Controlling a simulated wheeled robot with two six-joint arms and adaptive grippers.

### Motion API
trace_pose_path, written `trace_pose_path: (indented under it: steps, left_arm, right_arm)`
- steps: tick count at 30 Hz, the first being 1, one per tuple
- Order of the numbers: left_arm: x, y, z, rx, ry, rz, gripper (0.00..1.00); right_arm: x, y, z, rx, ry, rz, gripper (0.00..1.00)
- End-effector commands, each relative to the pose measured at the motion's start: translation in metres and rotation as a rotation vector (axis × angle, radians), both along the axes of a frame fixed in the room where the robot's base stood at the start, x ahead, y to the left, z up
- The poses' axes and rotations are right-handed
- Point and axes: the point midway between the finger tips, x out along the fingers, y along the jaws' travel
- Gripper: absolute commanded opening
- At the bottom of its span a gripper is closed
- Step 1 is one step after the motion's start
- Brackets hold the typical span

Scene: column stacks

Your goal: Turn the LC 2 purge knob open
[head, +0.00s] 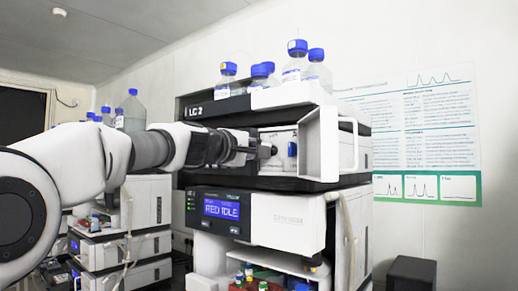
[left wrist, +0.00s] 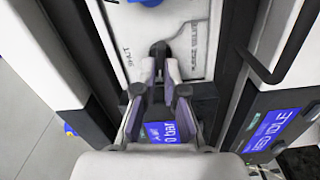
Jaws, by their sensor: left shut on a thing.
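The LC 2 stack stands in the middle of the head view, with its LC 2 label (head: 195,112) at the upper left of its front. My left arm reaches in from the left, and its gripper (head: 250,149) is at the open bay under the label. In the left wrist view the gripper's fingers (left wrist: 162,68) are closed on the dark purge knob (left wrist: 160,50) on a pale panel (left wrist: 190,45) with small printing. The fingers hide part of the knob, and its turn angle is unclear. My right gripper is not in view.
A white door (head: 320,150) stands open right of the bay. Blue-capped bottles (head: 296,70) stand on top. Another instrument stack (head: 148,195) stands at left.

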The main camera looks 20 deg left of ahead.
Motion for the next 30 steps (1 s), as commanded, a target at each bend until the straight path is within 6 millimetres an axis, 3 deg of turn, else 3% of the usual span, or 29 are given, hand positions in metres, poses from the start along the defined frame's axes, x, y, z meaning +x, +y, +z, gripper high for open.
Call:
trace_pose_path:
  steps: [19,21,30]
  left_arm:
    - [-0.0003,-0.0004,0.0009,-0.054,0.018,0.0,0.0]
    - [-0.0003,-0.0004,0.001,-0.053,0.017,0.0,0.34]
    - [-0.0002,-0.0001,0.0004,-0.053,0.018,0.0,0.34]
  right_arm:
    - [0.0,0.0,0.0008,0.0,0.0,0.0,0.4]
    - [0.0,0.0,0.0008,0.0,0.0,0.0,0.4]
    - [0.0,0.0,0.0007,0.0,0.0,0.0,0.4]
